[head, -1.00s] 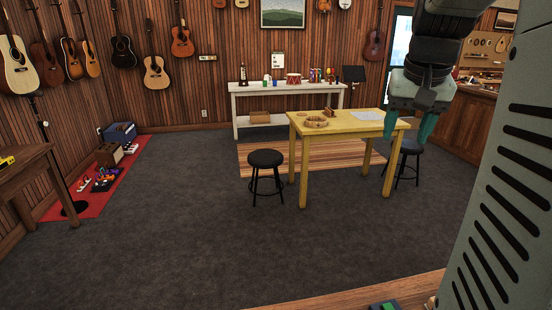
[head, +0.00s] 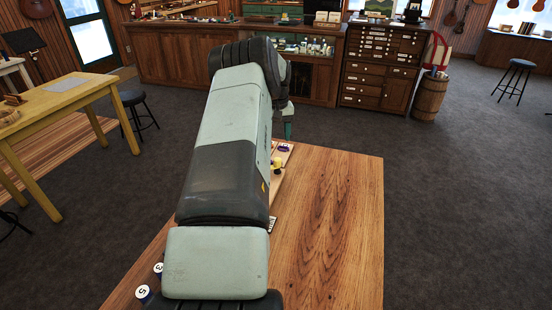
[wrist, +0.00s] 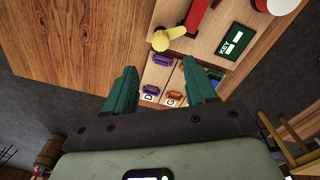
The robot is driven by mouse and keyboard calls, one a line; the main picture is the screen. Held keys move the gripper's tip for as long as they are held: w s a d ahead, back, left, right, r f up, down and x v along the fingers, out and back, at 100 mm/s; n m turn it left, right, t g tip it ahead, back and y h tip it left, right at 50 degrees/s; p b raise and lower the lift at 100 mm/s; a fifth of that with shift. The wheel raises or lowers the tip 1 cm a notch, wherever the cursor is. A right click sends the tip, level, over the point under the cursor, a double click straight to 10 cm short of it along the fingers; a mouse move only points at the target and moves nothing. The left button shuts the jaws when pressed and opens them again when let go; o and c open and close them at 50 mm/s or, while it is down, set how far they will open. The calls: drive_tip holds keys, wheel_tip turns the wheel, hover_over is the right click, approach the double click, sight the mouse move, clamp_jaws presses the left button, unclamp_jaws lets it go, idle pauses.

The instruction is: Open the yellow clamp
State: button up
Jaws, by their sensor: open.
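A yellow piece with a rounded end and a short arm, apparently the yellow clamp (wrist: 172,37), sits on a light wooden board (wrist: 206,44) in the wrist view. In the head view the yellow clamp (head: 277,164) shows just right of my arm, partly covered. My gripper (wrist: 161,72) is open and empty, its two teal fingers apart. In the wrist picture the clamp appears beyond the fingertips, between their directions; I cannot tell the gap. In the head view my gripper (head: 288,130) is mostly hidden behind my arm, with one teal finger showing.
The wooden table (head: 335,215) is bare on its right side. On the board are purple (wrist: 163,59) and other coloured pieces, a red part (wrist: 197,16) and a green KEY label (wrist: 236,41). Round numbered pieces (head: 143,292) lie left of my arm. A stool (head: 136,108) stands beyond.

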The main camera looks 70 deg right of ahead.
sight(277, 159)
wheel_tip(277, 159, down, 10)
drive_tip(key=shift+f, duration=0.1)
drive_tip(key=shift+c, duration=0.5)
clamp_jaws()
